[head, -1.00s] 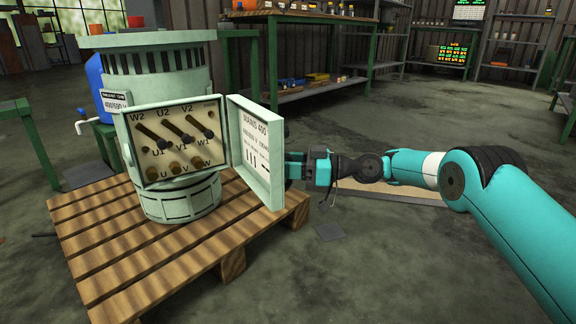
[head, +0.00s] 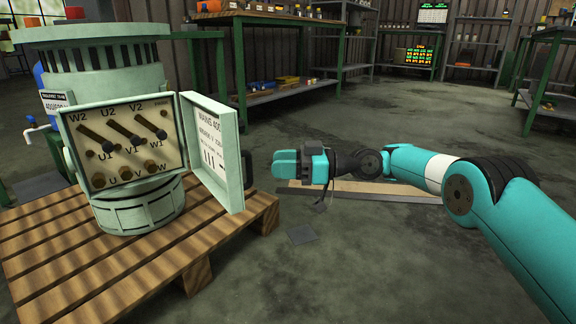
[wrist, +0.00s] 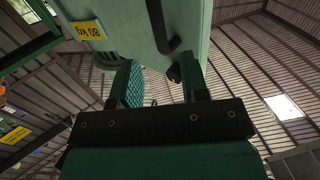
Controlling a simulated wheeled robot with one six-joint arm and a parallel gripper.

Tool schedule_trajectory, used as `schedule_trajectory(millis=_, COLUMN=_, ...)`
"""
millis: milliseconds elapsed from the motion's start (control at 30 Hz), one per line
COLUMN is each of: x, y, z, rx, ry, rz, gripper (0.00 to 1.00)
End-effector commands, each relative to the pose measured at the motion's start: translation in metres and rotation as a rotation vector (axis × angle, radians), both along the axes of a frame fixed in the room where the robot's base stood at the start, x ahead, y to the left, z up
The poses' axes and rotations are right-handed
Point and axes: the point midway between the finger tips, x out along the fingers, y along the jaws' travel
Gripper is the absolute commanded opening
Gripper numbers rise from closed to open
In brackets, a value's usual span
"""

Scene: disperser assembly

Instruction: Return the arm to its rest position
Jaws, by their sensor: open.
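My gripper (head: 285,163) is at the end of my teal arm, to the right of the open panel door in the head view. A gap of bare floor shows between it and the door. In the wrist view my gripper (wrist: 160,85) has its two fingers apart with nothing held between them. The pale green door (head: 215,150) stands open on the motor's terminal box (head: 125,145). The motor (head: 100,60) stands upright on a wooden pallet (head: 215,240). In the wrist view the pale green housing (wrist: 120,25) shows beyond the fingers, with a dark handle (wrist: 160,25).
The pallet's right edge lies left of and below my gripper. A flat board (head: 350,192) lies on the floor behind my arm. A green workbench (head: 270,20) stands at the back, with shelves (head: 475,45) further right. The floor on the right is clear.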

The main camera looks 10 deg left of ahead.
Motion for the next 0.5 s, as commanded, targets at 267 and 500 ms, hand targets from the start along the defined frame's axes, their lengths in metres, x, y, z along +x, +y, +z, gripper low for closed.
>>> schedule_trajectory(millis=267, x=0.001, y=-0.002, z=0.027, rx=-0.036, ry=0.010, rz=-0.018, gripper=0.41)
schedule_trajectory(millis=500, x=-0.019, y=-0.023, z=0.146, rx=-0.298, ry=0.125, rz=-0.148, gripper=0.41)
